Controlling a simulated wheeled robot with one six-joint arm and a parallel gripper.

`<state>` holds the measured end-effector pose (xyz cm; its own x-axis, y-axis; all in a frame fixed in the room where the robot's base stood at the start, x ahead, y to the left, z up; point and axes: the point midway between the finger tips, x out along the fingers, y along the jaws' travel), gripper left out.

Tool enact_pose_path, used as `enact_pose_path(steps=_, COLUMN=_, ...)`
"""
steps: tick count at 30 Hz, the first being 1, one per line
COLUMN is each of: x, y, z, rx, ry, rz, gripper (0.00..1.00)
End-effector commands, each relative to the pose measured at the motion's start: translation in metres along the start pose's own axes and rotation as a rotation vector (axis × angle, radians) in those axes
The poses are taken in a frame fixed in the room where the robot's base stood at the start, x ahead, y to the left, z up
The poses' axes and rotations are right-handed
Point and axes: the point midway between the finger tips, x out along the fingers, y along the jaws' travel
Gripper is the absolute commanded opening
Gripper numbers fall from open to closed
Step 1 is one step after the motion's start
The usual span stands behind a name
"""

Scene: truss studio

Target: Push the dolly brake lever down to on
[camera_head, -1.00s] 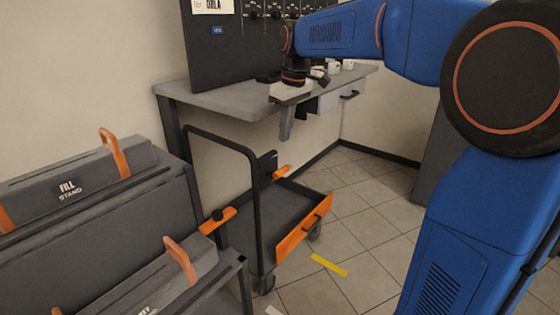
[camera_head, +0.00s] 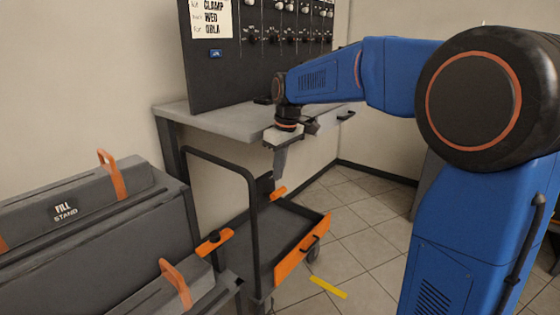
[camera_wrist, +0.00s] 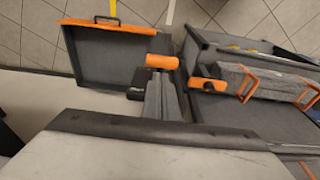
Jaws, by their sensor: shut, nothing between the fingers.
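The dolly (camera_head: 290,270) stands on the floor beside the bench, with a dark tray, an orange front panel and a black hoop handle (camera_head: 255,210). An orange lever (camera_head: 278,193) juts from a dark bracket (camera_head: 265,183) at the dolly's far side; I take it as the brake lever. My gripper (camera_head: 278,174) points down just above it, shut and empty. In the wrist view the orange lever (camera_wrist: 162,61) lies right at the tips of my gripper (camera_wrist: 160,76). Whether they touch I cannot tell. The fingers hide part of the bracket.
A second orange lever with a black knob (camera_head: 214,242) sits left of the dolly, near the grey cases (camera_head: 75,198). The grey bench (camera_head: 215,120) carries a dark control panel (camera_head: 235,70). Tiled floor (camera_head: 365,235) is free right of the dolly, with a yellow strip (camera_head: 328,288).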

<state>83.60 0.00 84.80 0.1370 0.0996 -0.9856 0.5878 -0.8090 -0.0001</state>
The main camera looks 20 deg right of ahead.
Motion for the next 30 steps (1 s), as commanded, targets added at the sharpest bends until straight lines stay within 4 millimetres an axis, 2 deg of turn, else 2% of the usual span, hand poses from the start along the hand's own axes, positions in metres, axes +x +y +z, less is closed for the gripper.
enact_pose_path(steps=3, x=0.016, y=0.0, z=0.0, rx=0.0, ry=-0.001, rz=-0.001, gripper=0.0)
enact_pose_path(steps=9, x=0.031, y=0.0, z=0.0, rx=0.0, ry=0.0, rz=0.0, gripper=0.0)
enact_pose_path(steps=23, x=0.033, y=0.0, z=0.0, rx=0.0, ry=0.003, rz=0.0, gripper=0.0)
enact_pose_path(steps=30, x=0.035, y=0.0, z=0.006, rx=0.001, ry=0.058, rz=0.0, gripper=0.0)
